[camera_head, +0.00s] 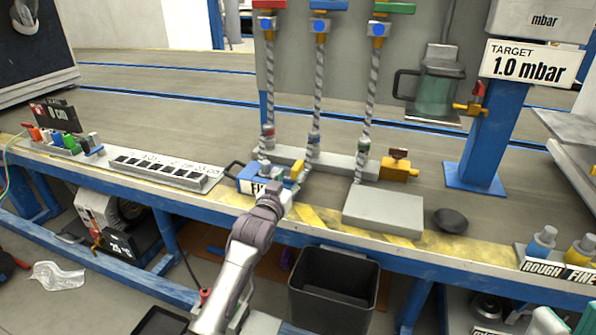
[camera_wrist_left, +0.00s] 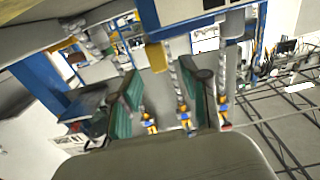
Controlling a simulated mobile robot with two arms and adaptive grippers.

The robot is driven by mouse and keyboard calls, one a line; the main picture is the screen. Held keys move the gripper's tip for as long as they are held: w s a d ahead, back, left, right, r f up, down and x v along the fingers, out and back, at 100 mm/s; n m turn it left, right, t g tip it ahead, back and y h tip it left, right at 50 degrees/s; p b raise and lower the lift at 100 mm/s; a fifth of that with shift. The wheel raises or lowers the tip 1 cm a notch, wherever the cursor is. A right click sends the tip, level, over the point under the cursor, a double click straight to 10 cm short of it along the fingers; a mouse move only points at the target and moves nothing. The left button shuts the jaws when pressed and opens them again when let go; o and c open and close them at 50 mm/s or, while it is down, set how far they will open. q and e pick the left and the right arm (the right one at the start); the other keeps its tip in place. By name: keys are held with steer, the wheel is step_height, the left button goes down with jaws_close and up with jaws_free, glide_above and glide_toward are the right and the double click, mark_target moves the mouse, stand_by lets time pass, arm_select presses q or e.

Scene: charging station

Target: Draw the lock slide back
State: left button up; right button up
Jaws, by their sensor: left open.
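A grey manifold bar (camera_head: 325,160) lies on the bench with three braided hoses on it. A yellow block with a brown knob (camera_head: 398,168) sits at its right end; I cannot tell whether this is the lock slide. A blue block with yellow parts (camera_head: 250,184) sits at the left end. My left gripper (camera_head: 283,188) is just in front of the blue block; its fingers are mostly hidden there. In the left wrist view, its teal-padded fingers (camera_wrist_left: 162,92) are apart, with a yellow piece (camera_wrist_left: 157,56) beyond them. My right gripper (camera_head: 568,324) is partly in view at bottom right.
A grey plate (camera_head: 384,212) and a dark bowl (camera_head: 451,220) lie right of the gripper. A black bin (camera_head: 335,290) stands below the bench edge. A slotted strip (camera_head: 165,171) lies to the left. A blue post (camera_head: 480,140) stands at right.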

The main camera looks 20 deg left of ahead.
mark_target(301, 161)
arm_select(q)
steer(key=w+b, duration=0.1)
steer(key=w, duration=0.4)
steer(key=shift+d+f+b, duration=0.1)
steer(key=shift+f+b, duration=0.1)
steer(key=shift+b, duration=0.15)
steer(key=shift+w+r, duration=0.15)
steer(key=shift+w, duration=0.7)
jaws_close()
